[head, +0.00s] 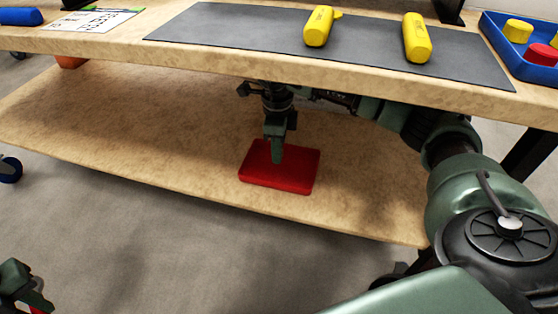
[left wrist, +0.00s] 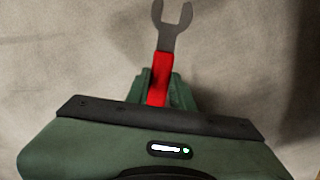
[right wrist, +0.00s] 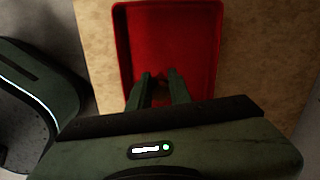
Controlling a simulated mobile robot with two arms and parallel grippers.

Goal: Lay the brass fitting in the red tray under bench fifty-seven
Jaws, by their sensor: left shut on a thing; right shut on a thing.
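The red tray (head: 298,174) lies on the lower shelf under the bench; its inside (right wrist: 168,40) fills the upper middle of the right wrist view. My right gripper (head: 277,157) points down over the tray, its fingertips (right wrist: 163,76) at or just above the floor; I cannot tell if they touch. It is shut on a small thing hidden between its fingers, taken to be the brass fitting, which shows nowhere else. My left gripper (head: 30,290), low at the left, is shut on a red-handled open-ended wrench (left wrist: 162,75), away from the shelf.
The bench top's front edge (head: 250,72) overhangs the shelf (head: 130,130), which is clear left of the tray. Above are a grey mat (head: 240,35), two yellow cylinders (head: 319,27) (head: 416,38) and a blue bin (head: 500,45). An orange thing (head: 71,62) sits at the shelf's back left.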

